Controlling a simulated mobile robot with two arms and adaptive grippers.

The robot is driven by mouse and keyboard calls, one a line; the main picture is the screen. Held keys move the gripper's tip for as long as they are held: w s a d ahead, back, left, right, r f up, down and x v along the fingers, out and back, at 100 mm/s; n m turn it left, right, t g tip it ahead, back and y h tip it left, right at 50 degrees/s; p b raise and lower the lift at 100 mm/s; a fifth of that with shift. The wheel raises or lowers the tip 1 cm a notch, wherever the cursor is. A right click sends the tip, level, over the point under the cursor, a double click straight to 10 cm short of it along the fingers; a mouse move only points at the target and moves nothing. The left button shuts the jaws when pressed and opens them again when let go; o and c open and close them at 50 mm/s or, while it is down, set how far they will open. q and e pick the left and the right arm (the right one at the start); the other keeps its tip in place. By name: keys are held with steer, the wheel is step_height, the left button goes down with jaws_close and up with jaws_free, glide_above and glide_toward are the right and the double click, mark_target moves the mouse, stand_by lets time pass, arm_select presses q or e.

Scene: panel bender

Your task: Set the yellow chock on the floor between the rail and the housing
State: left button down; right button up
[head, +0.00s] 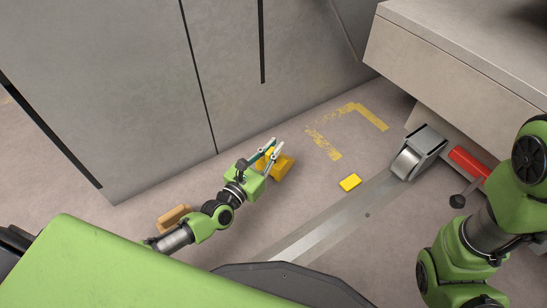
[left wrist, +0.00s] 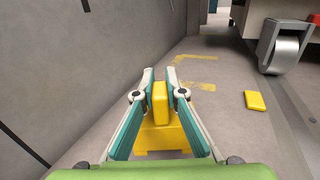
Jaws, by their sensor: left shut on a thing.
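The yellow chock (head: 284,166) is between the fingers of my left gripper (head: 274,148), close to the grey housing wall (head: 235,100). In the left wrist view the chock (left wrist: 160,138) shows an upright block on a wider base, and the gripper (left wrist: 159,80) is shut on the block from both sides. The chock looks low over or on the floor; I cannot tell if it touches. The metal rail (head: 325,226) runs along the floor to the right of the chock. My right gripper is not in view.
A flat yellow block (head: 350,182) lies on the floor beside the rail. An orange-brown block (head: 173,218) lies left of my left arm. Worn yellow markings (head: 367,116) are on the floor beyond. A metal roller unit (head: 419,153) and a red part (head: 468,163) stand at the right.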

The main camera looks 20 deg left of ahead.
arm_select(q)
step_height(320, 180, down, 3)
steer(key=b, duration=0.2)
steer(key=shift+f+b, duration=0.2)
steer(key=shift+b, duration=0.15)
steer(key=shift+r, duration=0.15)
steer(key=shift+w, duration=0.1)
steer(key=c, duration=2.1)
jaws_free()
steer(key=shift+f, duration=0.2)
